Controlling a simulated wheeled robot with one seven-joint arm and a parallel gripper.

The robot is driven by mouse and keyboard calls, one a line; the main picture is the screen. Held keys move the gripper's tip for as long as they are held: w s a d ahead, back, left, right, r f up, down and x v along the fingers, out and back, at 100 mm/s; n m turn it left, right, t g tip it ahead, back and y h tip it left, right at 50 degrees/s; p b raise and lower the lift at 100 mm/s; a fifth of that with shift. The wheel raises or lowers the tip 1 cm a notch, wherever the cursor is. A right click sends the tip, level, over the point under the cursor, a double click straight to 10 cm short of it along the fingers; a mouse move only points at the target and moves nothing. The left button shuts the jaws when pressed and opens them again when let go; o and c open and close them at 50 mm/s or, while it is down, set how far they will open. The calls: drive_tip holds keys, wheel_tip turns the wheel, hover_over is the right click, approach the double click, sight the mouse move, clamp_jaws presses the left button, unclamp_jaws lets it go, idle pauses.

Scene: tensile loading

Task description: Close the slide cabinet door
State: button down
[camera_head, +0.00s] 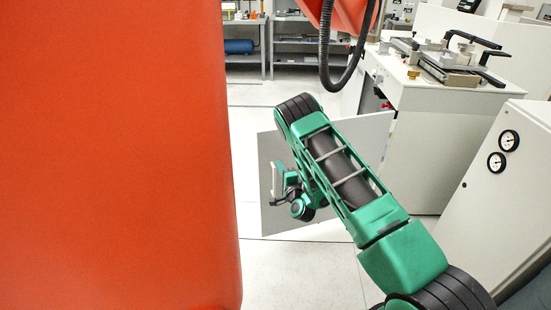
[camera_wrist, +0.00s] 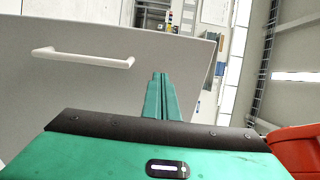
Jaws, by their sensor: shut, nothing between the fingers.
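A flat light grey door panel (camera_head: 372,138) stands open behind my arm in the head view, in front of a white cabinet (camera_head: 445,135). Most of its middle is hidden by my arm. In the wrist view the door (camera_wrist: 110,85) fills the left and middle, with a white bar handle (camera_wrist: 84,57) at upper left. My gripper (camera_wrist: 161,78) is shut and empty, its fingertips in front of the panel to the right of the handle. I cannot tell whether they touch the panel. In the head view my gripper (camera_head: 277,182) is by the panel's left part.
A large orange body (camera_head: 110,155) blocks the left of the head view. A white housing with two gauges (camera_head: 503,150) stands at right. Equipment (camera_head: 450,65) sits on the white cabinet's top. Shelves (camera_head: 300,45) stand at the back. Pale floor (camera_head: 290,265) is clear below the panel.

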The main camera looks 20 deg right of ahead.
sight(273, 151)
drive_tip(key=shift+w+r, duration=0.1)
drive_tip(key=shift+w, duration=3.65)
